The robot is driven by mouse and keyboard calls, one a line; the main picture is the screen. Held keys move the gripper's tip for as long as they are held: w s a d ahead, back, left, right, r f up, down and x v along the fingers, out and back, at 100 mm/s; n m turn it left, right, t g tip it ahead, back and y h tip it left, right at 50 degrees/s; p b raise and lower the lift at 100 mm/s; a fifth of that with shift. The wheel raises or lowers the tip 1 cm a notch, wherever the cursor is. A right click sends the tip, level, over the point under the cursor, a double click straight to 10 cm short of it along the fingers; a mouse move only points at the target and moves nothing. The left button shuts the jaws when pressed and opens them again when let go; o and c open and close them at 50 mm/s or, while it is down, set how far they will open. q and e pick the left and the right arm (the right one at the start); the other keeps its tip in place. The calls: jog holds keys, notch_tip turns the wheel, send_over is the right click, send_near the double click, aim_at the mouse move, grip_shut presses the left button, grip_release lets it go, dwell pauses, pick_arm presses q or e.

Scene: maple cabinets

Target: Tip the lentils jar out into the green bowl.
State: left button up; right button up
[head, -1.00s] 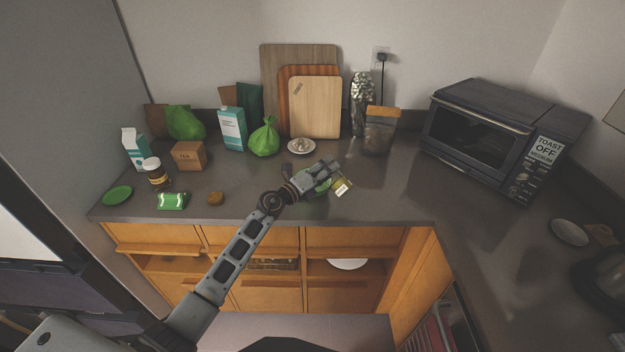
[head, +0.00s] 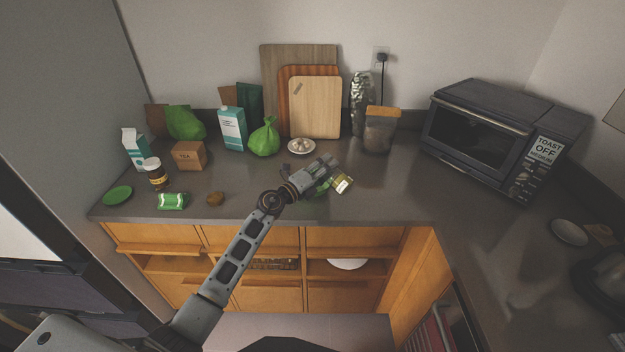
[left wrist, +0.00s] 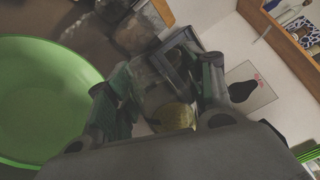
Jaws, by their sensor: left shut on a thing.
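The green bowl (left wrist: 40,100) is large at the left of the left wrist view. In the head view the bowl (head: 323,186) is mostly hidden under my left gripper. My left gripper (head: 328,170) is shut on the lentils jar (head: 343,184), a small clear jar with a yellowish label, held tilted above the counter beside the bowl. In the left wrist view the jar (left wrist: 160,92) is between the two fingers, with yellowish contents at its near end. I cannot see lentils falling. My right gripper is out of view.
A small plate (head: 302,146) stands behind the gripper, with a green bag (head: 264,138) and cutting boards (head: 315,108) further back. A lidded container (head: 380,130) and a toaster oven (head: 475,135) are to the right. Counter right of the jar is clear.

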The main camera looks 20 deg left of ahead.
pick_arm(q)
jog(key=shift+w, duration=0.1)
jog(key=shift+w+a+f+n, duration=0.15)
jog(key=shift+a+f+n, duration=0.15)
jog(key=shift+n, duration=0.25)
jog(key=shift+w+a+f+n, duration=0.15)
jog(key=shift+a+n, duration=0.15)
jog(key=shift+n, duration=0.25)
jog(key=shift+w+a+r+n+t+p, duration=0.1)
jog(key=shift+a+r+n+t+p, duration=0.1)
jog(key=shift+n+p, duration=0.8)
jog(key=shift+a+r+n+t+p, duration=0.2)
jog(key=shift+n+p, duration=0.6)
jog(key=shift+p, duration=0.35)
dwell(0.5)
jog(key=shift+w+a+f+n+y, duration=0.15)
jog(key=shift+f+n+y, duration=0.15)
jog(key=shift+f+n, duration=0.45)
dwell(0.7)
jog(key=shift+a+r+n+p, duration=0.2)
jog(key=shift+r+n+p, duration=0.05)
jog(key=shift+n+p, duration=0.85)
dwell(0.3)
jog(key=shift+d+r+m+b, duration=0.25)
jog(key=shift+m+b, duration=0.35)
jog(key=shift+m, duration=0.35)
jog(key=shift+d+r+m+b, duration=0.15)
jog(key=shift+r+m+b, duration=0.1)
jog(key=shift+m+b, duration=0.5)
